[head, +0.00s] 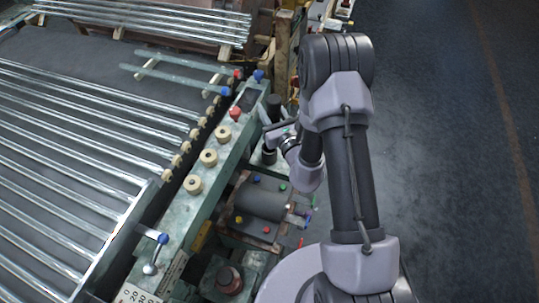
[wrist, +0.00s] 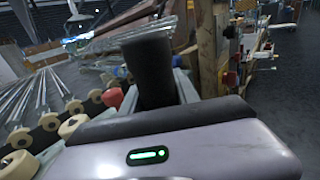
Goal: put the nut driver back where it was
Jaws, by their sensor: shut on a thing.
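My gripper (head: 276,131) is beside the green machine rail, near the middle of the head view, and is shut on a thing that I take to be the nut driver. A dark, blunt, upright shape (wrist: 152,68) rises beyond the gripper body in the wrist view. A dark cylinder (head: 273,107) shows by the gripper in the head view; both may be the nut driver's handle. Its tip and the jaw contact are hidden. Another dark round part (head: 268,154) lies just below the gripper in the head view.
Pale rollers (head: 208,157) and red (head: 235,113) and blue knobs (head: 258,75) line the green rail (head: 185,215). A grey cylinder (head: 262,203) and small colour-ended tools (head: 308,212) sit below my gripper. The floor (head: 450,150) at right is open.

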